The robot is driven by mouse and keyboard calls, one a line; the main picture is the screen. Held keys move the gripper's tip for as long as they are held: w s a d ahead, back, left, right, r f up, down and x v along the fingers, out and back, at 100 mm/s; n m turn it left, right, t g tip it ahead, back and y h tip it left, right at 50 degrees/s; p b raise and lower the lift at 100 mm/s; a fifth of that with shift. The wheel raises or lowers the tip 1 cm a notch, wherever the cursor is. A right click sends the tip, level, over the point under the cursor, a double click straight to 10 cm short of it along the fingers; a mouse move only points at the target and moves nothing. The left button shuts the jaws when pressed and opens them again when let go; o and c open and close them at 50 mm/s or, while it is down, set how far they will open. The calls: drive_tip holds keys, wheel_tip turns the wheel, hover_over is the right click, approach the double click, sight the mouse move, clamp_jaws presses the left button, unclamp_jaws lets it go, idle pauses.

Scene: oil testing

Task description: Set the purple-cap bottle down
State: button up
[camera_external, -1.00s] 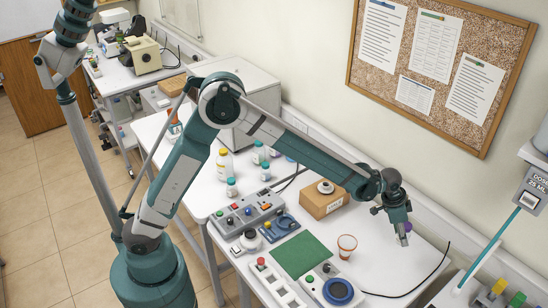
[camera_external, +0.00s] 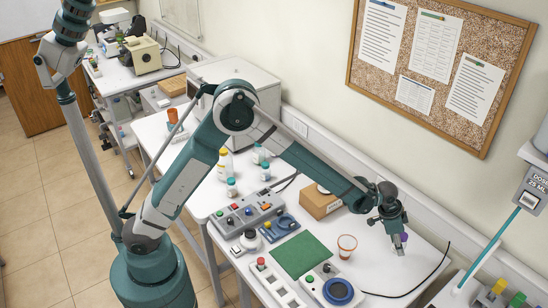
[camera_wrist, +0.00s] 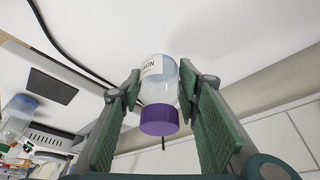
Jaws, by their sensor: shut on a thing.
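The purple-cap bottle (camera_wrist: 159,119) is held between the green pads of my gripper (camera_wrist: 160,84) in the wrist view. It has a clear body with a white, partly readable label. In the external view my gripper (camera_external: 400,248) is low over the right part of the white table (camera_external: 420,268), and a bit of the purple cap (camera_external: 404,237) shows beside the fingers. The rest of the bottle is hidden there. I cannot tell whether its base touches the table.
A paper cup (camera_external: 347,246) stands left of my gripper. A device with a blue ring (camera_external: 338,292), a green mat (camera_external: 299,255) and a cardboard box (camera_external: 320,202) lie farther left. A black cable (camera_external: 432,272) crosses the table to the right, where space is otherwise clear.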

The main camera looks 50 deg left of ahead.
drive_tip(key=shift+f, duration=0.5)
drive_tip(key=shift+f, duration=0.1)
drive_tip(key=shift+f, duration=1.8)
drive_tip(key=shift+f, duration=0.2)
drive_tip(key=o, duration=1)
drive_tip(key=shift+c, duration=0.2)
drive_tip(key=shift+r, duration=0.2)
drive_tip(key=v, duration=1.2)
